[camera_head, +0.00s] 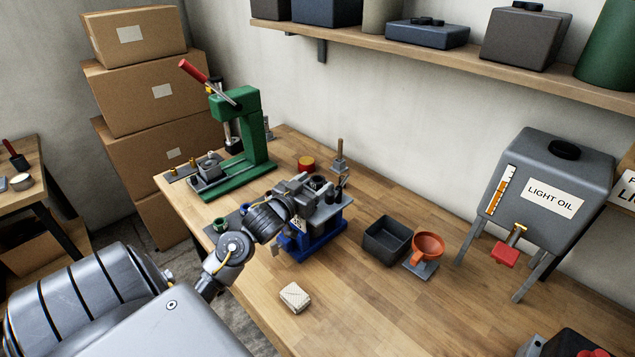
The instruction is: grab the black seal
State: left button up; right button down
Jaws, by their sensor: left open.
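My left arm reaches in from the lower left, and my left gripper (306,186) is open over a blue-based metal fixture (292,247) on the workbench. A dark round piece (317,182) shows close by the gripper's fingers; I cannot tell whether it is the black seal or part of the fixture. A small green ring-like part (221,226) and a blue one (243,209) stand on a dark plate left of my wrist. My arm hides part of that plate. My right gripper is not in view.
A green lever press (242,130) stands behind, to the left. A dark open bin (387,238), an orange funnel (428,246) and a light oil tank (550,185) stand to the right. A pale folded cloth (295,297) lies in front.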

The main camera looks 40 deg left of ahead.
pick_arm(q)
jog(key=c, duration=1)
jog(key=shift+r, duration=0.1)
jog(key=shift+c, duration=0.2)
jog(key=shift+r, duration=0.25)
notch_tip(320, 180, up, 2)
jog(key=shift+r+b, duration=0.2)
jog(key=shift+b, duration=0.45)
jog(key=s+a+r, duration=0.8)
jog(key=s+r, duration=0.2)
jog(key=s, duration=0.1)
jog(key=shift+s+a, duration=0.15)
jog(key=shift+s, duration=0.05)
